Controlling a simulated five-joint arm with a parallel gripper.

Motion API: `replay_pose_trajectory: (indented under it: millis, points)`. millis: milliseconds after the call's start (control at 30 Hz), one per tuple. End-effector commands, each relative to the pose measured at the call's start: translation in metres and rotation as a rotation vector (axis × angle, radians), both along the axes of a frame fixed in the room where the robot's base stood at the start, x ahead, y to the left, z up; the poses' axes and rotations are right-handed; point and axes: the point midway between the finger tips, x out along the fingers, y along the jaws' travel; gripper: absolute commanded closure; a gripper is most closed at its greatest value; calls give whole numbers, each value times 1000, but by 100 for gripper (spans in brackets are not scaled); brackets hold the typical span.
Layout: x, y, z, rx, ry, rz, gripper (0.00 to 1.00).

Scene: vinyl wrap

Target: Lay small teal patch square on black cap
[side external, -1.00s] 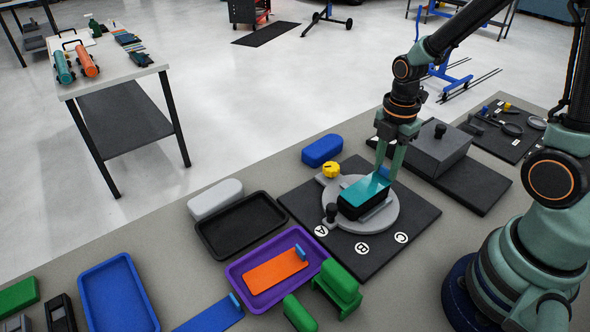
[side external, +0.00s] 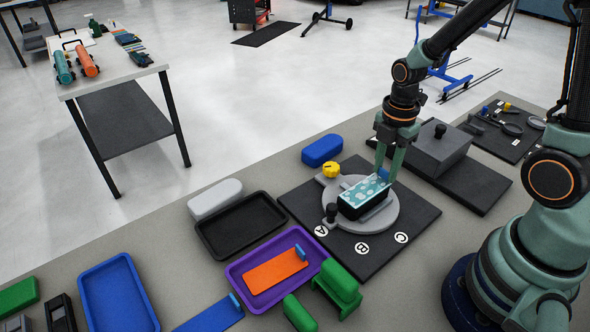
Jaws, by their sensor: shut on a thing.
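The teal patch (side external: 362,196) lies over the top of the black cap (side external: 352,210), and pale blotches show across its surface. The cap sits on a round grey plate (side external: 388,216) on a dark board. My gripper (side external: 383,172) is at the patch's far right end, shut on the small blue tab (side external: 384,174) there. Much of the cap's top is hidden under the patch. I cannot tell how exactly the edges line up.
A purple tray (side external: 237,272) with an orange patch (side external: 275,271), a black tray (side external: 207,243) and green blocks (side external: 340,284) are to the left. A grey block (side external: 435,152) stands behind right.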

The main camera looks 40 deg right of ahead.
Motion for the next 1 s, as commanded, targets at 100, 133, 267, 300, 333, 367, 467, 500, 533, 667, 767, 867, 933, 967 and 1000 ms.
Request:
replay_pose_trajectory:
  millis: [100,133,267,300,333,367,467,500,533,667,767,867,933,967,1000]
  points:
    - [0,0,0,0,0,0,100]
    - [0,0,0,0,0,0,100]
    - [0,0,0,0,0,0,30]
    - [0,0,0,0,0,0,30]
    - [0,0,0,0,0,0,30]
    - [0,0,0,0,0,0,30]
    - [0,0,0,0,0,0,30]
    - [0,0,0,0,0,0,30]
    - [0,0,0,0,0,0,30]
    - [1,0,6,-1,-4,0,30]
    - [2,0,17,-1,-7,0,30]
    - [2,0,33,-1,-9,0,30]
    - [2,0,48,-1,-9,0,30]
    - [1,0,54,-1,-9,0,30]
    - [2,0,63,-1,-9,0,30]
